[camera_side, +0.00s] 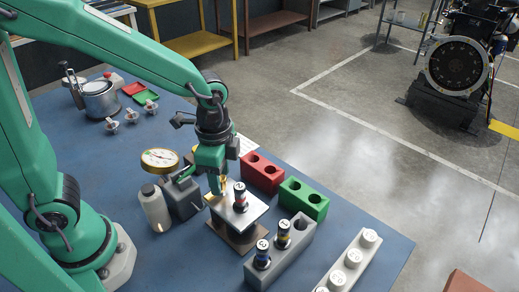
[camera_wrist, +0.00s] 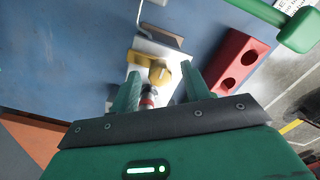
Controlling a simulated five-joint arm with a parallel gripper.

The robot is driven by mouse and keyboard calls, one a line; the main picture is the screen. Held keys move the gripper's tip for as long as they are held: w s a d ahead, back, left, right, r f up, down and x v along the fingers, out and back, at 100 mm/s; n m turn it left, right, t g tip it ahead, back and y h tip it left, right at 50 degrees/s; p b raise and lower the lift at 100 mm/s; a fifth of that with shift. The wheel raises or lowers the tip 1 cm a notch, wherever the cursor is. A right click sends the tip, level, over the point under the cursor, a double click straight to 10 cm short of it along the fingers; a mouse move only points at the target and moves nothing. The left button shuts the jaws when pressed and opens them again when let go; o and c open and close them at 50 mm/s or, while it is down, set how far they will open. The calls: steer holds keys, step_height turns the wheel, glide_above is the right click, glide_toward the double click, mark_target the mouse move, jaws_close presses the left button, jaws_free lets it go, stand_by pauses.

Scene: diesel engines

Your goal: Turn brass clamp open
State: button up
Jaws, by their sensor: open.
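The brass clamp (camera_wrist: 158,72) is a small yellow piece with a round knob on a pale metal plate (camera_side: 240,211). In the side view only a sliver of the clamp shows beside my fingers. My gripper (camera_side: 220,186) is over the left end of the plate, pointing down. In the wrist view its two green fingers (camera_wrist: 161,76) are apart, one on each side of the clamp, and no grip on it shows. A dark cylinder with a light top (camera_side: 240,196) stands on the plate close to the fingers. I cannot tell whether the clamp is open.
A grey block (camera_side: 262,268) with two dark cylinders stands in front of the plate. Red (camera_side: 262,173) and green (camera_side: 304,199) holed blocks are to the right.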

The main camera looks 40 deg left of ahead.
steer(key=shift+r, duration=3.9)
steer(key=shift+a, duration=0.1)
steer(key=shift+s+a+r+n+t, duration=0.2)
steer(key=shift+a+r+n+t, duration=0.15)
steer(key=shift+a+n, duration=0.15)
steer(key=s+a+r+n+t, duration=0.3)
steer(key=s+a+n+t, duration=0.2)
steer(key=a+n, duration=0.4)
steer(key=shift+s+a+r+n, duration=0.3)
steer(key=shift+s+n, duration=0.3)
steer(key=shift+n, duration=0.1)
